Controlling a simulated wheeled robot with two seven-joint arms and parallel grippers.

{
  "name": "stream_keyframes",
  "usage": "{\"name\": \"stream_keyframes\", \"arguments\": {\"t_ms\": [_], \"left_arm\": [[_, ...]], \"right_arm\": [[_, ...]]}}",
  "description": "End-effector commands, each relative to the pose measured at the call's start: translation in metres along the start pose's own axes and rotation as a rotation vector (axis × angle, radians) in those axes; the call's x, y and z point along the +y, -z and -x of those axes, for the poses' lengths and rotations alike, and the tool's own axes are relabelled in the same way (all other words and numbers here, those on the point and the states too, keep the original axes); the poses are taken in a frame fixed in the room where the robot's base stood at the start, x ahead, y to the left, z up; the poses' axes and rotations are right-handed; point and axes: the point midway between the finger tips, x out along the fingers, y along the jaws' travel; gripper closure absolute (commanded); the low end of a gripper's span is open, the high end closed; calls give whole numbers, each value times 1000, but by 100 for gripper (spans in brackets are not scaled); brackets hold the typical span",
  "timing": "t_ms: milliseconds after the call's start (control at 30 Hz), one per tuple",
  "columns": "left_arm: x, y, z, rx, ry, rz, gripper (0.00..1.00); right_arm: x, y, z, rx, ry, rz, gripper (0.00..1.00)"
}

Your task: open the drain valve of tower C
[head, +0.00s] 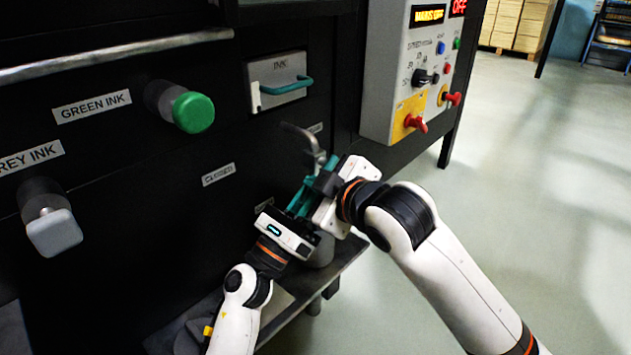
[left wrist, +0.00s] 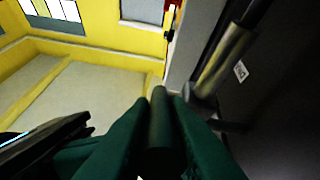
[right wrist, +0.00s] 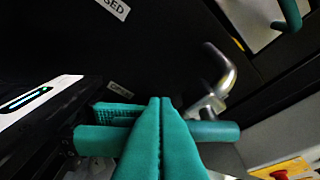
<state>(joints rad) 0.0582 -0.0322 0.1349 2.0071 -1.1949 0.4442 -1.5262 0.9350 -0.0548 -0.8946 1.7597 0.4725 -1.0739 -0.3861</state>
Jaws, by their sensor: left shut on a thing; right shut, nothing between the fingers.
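A bent silver lever (head: 305,140) stands out from the black machine front; it also shows in the right wrist view (right wrist: 222,75). A teal bar (right wrist: 215,130) runs crosswise by its lower end. My left gripper (head: 303,196) is shut on a dark green round bar (left wrist: 158,115). I cannot tell whether this is the same teal bar. My right gripper (head: 325,178) is shut and empty, close beside the left one. In the right wrist view its fingers (right wrist: 160,105) overlap the teal bar; contact is unclear. The grippers hide the valve body, and no tower letter is readable.
A green knob (head: 194,112), a grey knob (head: 54,232) and a teal-handled INK panel (head: 277,80) are on the machine front. A CLOSED label (head: 218,174) sits left of the grippers. A control box (head: 410,75) with red knobs stands right. Open floor (head: 550,180) lies beyond.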

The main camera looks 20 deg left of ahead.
Motion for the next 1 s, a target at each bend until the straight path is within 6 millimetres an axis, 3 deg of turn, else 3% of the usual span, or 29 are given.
{"name": "stream_keyframes", "arguments": {"t_ms": [133,167,300,667,1000], "left_arm": [[0,0,1,0,-1,0,100],[0,0,1,0,-1,0,81],[1,1,1,3,-3,0,62],[2,6,-2,3,-5,0,62],[4,16,-6,-100,18,1,62]], "right_arm": [[0,10,-2,25,-3,-6,100],[0,11,-2,26,-4,-6,100],[0,11,-3,28,-3,-7,100],[-3,8,-1,29,-5,-8,100],[-38,-34,17,21,-3,-6,100]]}}
